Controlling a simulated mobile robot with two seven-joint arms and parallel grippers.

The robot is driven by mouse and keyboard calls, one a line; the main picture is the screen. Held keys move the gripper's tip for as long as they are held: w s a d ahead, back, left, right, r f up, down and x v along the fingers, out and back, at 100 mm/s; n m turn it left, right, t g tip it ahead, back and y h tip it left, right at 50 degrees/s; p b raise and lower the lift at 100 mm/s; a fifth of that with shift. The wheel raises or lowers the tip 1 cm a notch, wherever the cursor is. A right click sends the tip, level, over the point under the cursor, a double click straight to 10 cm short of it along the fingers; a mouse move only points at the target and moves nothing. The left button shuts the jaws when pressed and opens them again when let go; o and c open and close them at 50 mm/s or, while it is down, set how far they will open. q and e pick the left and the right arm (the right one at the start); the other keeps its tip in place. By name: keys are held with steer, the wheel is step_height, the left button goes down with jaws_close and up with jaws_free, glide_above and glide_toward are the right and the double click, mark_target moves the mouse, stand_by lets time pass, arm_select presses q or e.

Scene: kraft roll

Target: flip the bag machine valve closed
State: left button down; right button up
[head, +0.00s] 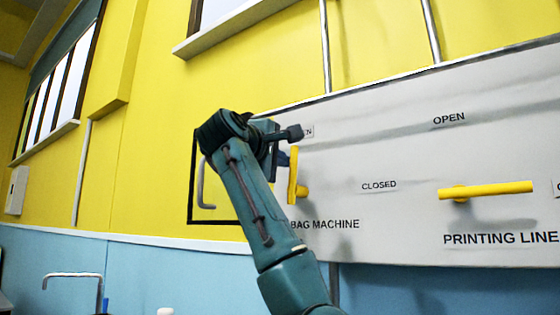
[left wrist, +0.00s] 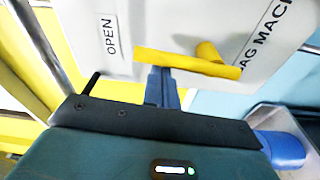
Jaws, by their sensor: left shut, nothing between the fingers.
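The bag machine valve has a yellow lever handle (head: 292,175) that stands upright on the grey panel, its free end toward the OPEN label above. The CLOSED label (head: 379,185) is to its right. My left gripper (head: 284,158) is just left of the handle's upper end, partly hidden behind my arm. In the left wrist view, my shut blue fingers (left wrist: 162,88) reach to the edge of the yellow handle (left wrist: 187,63), nearer its OPEN end. Nothing is between them. I cannot tell whether they touch it. My right gripper is not in view.
The printing line valve (head: 487,190) has a yellow handle lying level, to the right on the same panel (head: 400,220). Metal pipes (head: 326,45) run up the yellow wall above. A black-framed opening (head: 192,185) is left of the panel. A tap (head: 72,276) is at lower left.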

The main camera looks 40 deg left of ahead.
arm_select(q)
steer(key=shift+d+m, duration=0.15)
steer(key=shift+m, duration=0.55)
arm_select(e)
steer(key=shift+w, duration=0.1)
